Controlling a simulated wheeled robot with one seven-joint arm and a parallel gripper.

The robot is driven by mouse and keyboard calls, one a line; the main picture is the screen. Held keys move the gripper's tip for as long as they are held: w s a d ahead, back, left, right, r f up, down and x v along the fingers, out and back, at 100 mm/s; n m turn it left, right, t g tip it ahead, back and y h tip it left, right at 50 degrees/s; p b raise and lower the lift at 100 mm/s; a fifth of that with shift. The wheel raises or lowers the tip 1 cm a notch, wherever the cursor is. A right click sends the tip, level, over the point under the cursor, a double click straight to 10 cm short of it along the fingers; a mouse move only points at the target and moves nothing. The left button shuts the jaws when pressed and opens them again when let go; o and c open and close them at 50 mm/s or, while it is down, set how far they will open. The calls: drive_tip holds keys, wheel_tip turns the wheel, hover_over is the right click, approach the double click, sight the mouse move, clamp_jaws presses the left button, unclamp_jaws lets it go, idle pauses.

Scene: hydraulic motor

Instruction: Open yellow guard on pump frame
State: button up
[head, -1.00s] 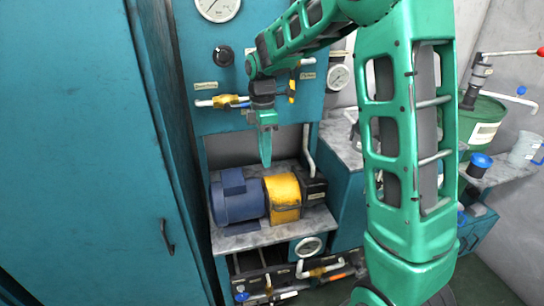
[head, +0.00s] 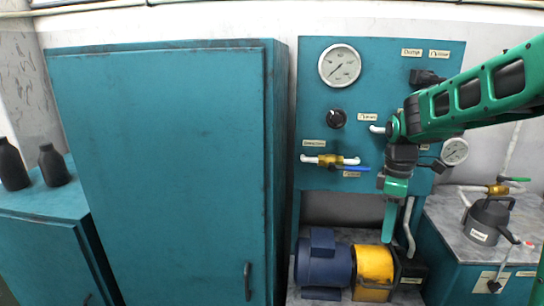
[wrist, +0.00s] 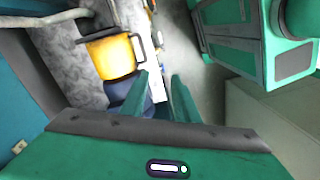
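The yellow guard (head: 373,270) sits over the shaft between the blue motor (head: 323,262) and a dark pump block (head: 412,271). It appears closed, its curved cover upright on the frame. In the wrist view the guard (wrist: 112,57) is at the upper left, with a dark handle (wrist: 137,48) at its side. My gripper (head: 388,238) points down just above and around the guard's right side in the head view; its exact depth is unclear. In the wrist view my gripper (wrist: 161,76) has two green fingers apart with nothing between them, clear of the guard.
A teal panel with a gauge (head: 340,65), a black knob (head: 337,118) and a brass valve (head: 330,160) rises behind the motor. A tall teal cabinet (head: 160,170) stands left. A dark grey can (head: 487,222) sits on the right bench. A grey pipe (head: 409,225) runs beside my gripper.

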drive_tip(key=s+d+r+m, duration=0.1)
drive_tip(key=s+d+m, duration=0.2)
drive_tip(key=s, duration=0.4)
drive_tip(key=s+d+m, duration=0.4)
drive_tip(key=s+m, duration=0.2)
drive_tip(key=s, duration=0.1)
drive_tip(key=shift+s+d+r+m, duration=0.15)
drive_tip(key=shift+s+r+m, duration=0.1)
drive_tip(key=shift+r+m, duration=0.1)
drive_tip(key=s+m, duration=0.2)
drive_tip(key=s, duration=0.2)
drive_tip(key=s+d+f+m, duration=0.1)
drive_tip(key=s+m, duration=0.2)
drive_tip(key=s, duration=0.1)
drive_tip(key=s+f+m, duration=0.1)
drive_tip(key=s+m, duration=0.2)
drive_tip(key=s, duration=0.1)
drive_tip(key=shift+s+d+f+t, duration=0.15)
drive_tip(key=shift+d+f+t, duration=0.05)
drive_tip(key=shift+d+t, duration=0.2)
drive_tip(key=shift+c, duration=0.3)
drive_tip(key=shift+s+a+f+m, duration=0.15)
drive_tip(key=shift+s+m, duration=0.1)
drive_tip(key=shift+s, duration=0.15)
clamp_jaws()
